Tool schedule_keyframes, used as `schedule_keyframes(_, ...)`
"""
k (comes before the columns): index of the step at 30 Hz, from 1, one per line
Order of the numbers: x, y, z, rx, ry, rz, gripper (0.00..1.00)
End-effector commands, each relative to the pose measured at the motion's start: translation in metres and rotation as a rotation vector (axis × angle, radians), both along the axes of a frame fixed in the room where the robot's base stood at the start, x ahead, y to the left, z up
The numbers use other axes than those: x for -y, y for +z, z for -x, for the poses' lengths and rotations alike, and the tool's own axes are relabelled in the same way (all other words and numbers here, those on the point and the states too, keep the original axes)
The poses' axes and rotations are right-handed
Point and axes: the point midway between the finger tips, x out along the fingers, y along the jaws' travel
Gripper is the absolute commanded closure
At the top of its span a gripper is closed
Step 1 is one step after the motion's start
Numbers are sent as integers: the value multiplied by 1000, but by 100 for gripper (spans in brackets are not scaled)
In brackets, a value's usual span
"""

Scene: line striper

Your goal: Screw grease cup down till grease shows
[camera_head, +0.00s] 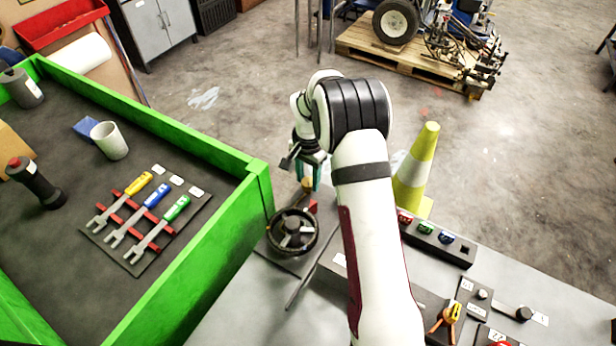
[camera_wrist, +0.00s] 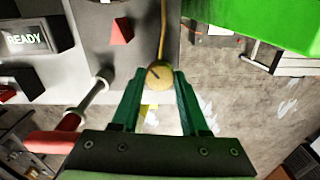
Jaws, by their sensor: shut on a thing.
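The grease cup appears to be the round brass cap (camera_wrist: 159,74) in the wrist view, with a dark line or slot across its top. A brass-coloured bit of it also shows below my gripper in the head view (camera_head: 307,185). My gripper (camera_wrist: 160,80) has its two green fingers on either side of the cap, shut on it at the fingertips. In the head view my gripper (camera_head: 309,173) points down at the back edge of the grey bench, partly hidden by my arm. I cannot make out any grease around the cap.
A black handwheel (camera_head: 292,232) stands just in front of my gripper. A small red wedge (camera_wrist: 121,31) is close by. The green-walled bench (camera_head: 180,135) is on the left, a yellow cone (camera_head: 415,165) on the right. A READY display (camera_wrist: 27,38) shows in the wrist view.

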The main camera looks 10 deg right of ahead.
Motion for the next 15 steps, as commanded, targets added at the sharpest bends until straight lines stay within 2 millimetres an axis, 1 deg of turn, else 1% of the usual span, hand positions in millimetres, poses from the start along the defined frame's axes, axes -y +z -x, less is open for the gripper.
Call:
schedule_keyframes(11,1,1,-1,4,-3,2,100)
schedule_keyframes(12,1,1,-1,4,-3,2,52)
schedule_keyframes(14,1,0,-1,4,-3,2,42)
schedule_keyframes(15,1,0,-1,3,-3,2,34)
